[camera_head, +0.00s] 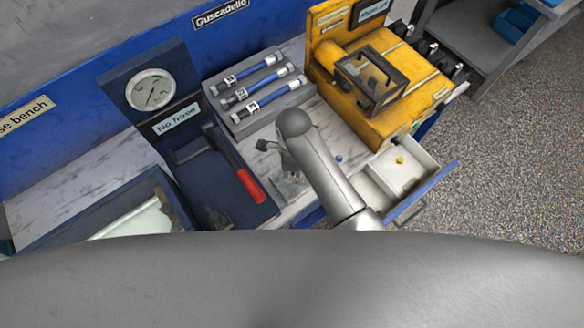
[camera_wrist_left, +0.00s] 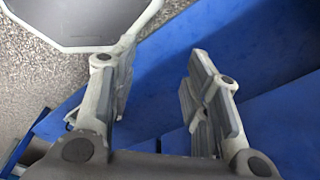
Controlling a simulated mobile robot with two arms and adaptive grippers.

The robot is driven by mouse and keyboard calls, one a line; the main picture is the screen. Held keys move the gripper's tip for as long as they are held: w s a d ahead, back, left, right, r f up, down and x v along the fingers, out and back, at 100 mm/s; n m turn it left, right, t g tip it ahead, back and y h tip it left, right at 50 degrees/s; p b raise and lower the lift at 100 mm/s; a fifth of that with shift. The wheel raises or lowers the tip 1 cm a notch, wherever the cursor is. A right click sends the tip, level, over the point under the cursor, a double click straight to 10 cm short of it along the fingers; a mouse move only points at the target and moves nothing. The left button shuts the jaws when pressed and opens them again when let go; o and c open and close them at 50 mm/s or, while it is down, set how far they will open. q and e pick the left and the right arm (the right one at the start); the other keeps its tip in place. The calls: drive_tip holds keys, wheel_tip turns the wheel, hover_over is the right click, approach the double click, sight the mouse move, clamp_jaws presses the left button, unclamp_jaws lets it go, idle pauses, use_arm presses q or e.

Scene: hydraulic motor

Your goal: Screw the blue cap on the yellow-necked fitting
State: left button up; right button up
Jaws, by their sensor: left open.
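A small blue piece (camera_head: 338,158), possibly the blue cap, lies on the worktop just right of my right arm. I cannot clearly make out the yellow-necked fitting. A small yellow piece (camera_head: 400,160) lies in the open drawer at the right. My right gripper (camera_head: 284,163) is over the worktop, left of the blue piece and mostly hidden under my arm. Whether it is open or holds anything is hidden. In the left wrist view my left gripper (camera_wrist_left: 160,72) is open and empty, with blue panels behind it. It is not visible in the head view.
A yellow machine (camera_head: 421,95) stands at the back right. A grey rack (camera_head: 238,130) holds several blue hoses. A dark gauge stand (camera_head: 115,85) and a red-handled lever (camera_head: 250,186) are to the left. The open drawer (camera_head: 428,168) juts out at the right.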

drive_tip(key=shift+w+a+r, duration=0.2)
drive_tip(key=shift+a+r, duration=0.2)
drive_tip(key=shift+a, duration=0.1)
drive_tip(key=shift+w+n, duration=0.2)
drive_tip(key=shift+n, duration=0.4)
drive_tip(key=n, duration=0.4)
drive_tip(key=shift+w+n, duration=0.1)
drive_tip(key=shift+n, duration=0.3)
drive_tip(key=n, duration=0.4)
drive_tip(key=shift+d, duration=0.1)
drive_tip(key=shift+f, duration=0.1)
drive_tip(key=n, duration=0.5)
drive_tip(key=shift+n, duration=0.4)
drive_tip(key=n, duration=0.4)
drive_tip(key=shift+s+a+n, duration=0.25)
drive_tip(key=shift+s+n, duration=0.05)
drive_tip(key=shift+n, duration=0.1)
